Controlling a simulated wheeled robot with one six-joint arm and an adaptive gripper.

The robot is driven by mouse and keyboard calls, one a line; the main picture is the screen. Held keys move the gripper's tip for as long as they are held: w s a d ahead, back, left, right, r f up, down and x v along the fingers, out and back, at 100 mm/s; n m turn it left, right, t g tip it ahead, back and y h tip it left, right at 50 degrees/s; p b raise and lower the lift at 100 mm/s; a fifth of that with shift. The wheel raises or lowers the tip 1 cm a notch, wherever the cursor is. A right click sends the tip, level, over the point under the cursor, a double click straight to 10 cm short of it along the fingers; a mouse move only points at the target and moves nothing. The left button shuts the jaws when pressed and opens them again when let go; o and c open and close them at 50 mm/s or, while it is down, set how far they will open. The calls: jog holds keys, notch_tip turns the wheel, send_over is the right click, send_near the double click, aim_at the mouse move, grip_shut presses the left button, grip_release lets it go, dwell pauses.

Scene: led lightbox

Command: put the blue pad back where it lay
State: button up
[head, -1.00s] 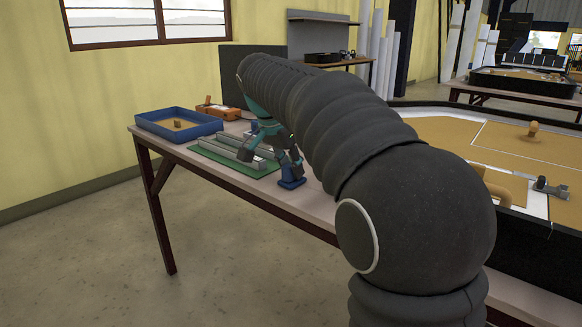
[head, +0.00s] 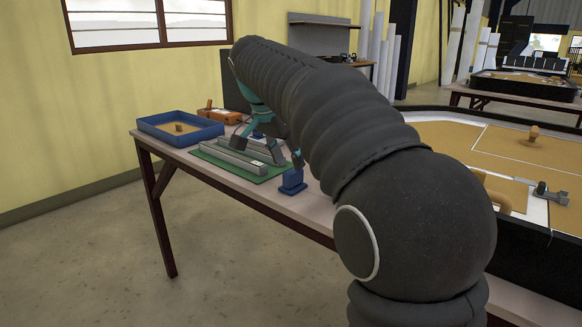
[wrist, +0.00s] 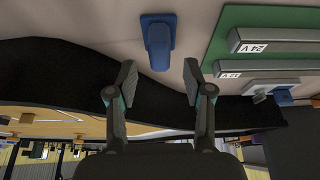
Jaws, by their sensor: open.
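A blue block-like piece with a wider base, which I take as the blue pad (head: 292,181), stands on the table beside the near right corner of the green mat (head: 267,179). In the wrist view the pad (wrist: 158,42) is whole, on the bare tabletop, beyond the gap between my fingertips. My gripper (head: 268,151) is open and empty, its fingers spread above the mat and pad. In the wrist view my gripper (wrist: 160,75) shows both fingers apart from the pad.
Grey labelled bars (wrist: 270,73) lie on the mat, with a small blue piece (wrist: 283,97) at their end. A blue tray (head: 180,141) and an orange device (head: 219,115) stand farther back. A black-edged sand-coloured table (head: 490,150) is at the right.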

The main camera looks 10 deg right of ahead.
jog(key=p+v, duration=0.1)
jog(key=v, duration=0.6)
jog(key=shift+r, duration=0.35)
jog(key=s+d+f+n+t+y, duration=0.1)
jog(key=s+f+n, duration=0.4)
jog(key=s+f, duration=0.6)
jog(key=s+d+f+n+t+y, duration=0.1)
jog(key=s+f+n, duration=0.4)
jog(key=s+f, duration=0.7)
jog(key=s+d+y, duration=0.1)
jog(key=s+d, duration=0.1)
jog(key=s, duration=0.2)
jog(key=shift+s+f+n+t+y, duration=0.15)
jog(key=shift+s+n+t+y, duration=0.2)
jog(key=shift+n+t+y, duration=0.05)
